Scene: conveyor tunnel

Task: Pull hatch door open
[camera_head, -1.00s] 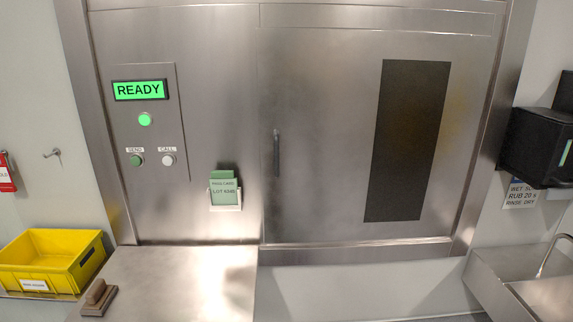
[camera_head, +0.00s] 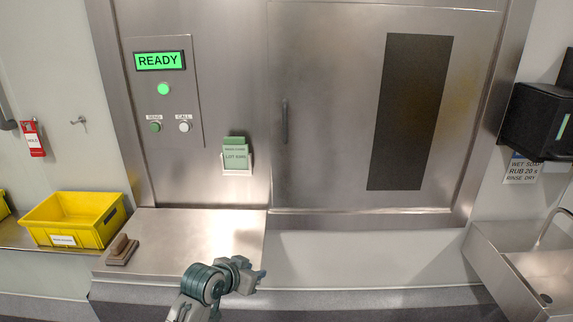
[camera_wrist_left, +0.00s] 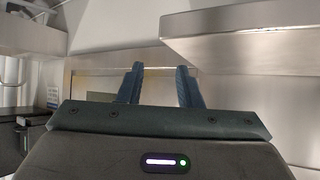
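The hatch door (camera_head: 335,110) is a brushed steel panel with a dark window (camera_head: 409,112). It looks shut in its frame. Its dark vertical handle (camera_head: 284,122) is on the door's left side. My left gripper (camera_head: 262,277) is low in the head view, in front of the steel shelf's lower right corner, below and apart from the handle. In the left wrist view its two blue-grey fingers (camera_wrist_left: 158,85) stand apart with nothing between them. My right gripper is not in view.
The steel shelf (camera_head: 200,235) juts out below the control panel (camera_head: 165,95), which reads READY. A wooden block (camera_head: 121,250) and a yellow bin (camera_head: 75,218) are at left. A sink (camera_head: 530,265) and black dispenser (camera_head: 537,120) are at right.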

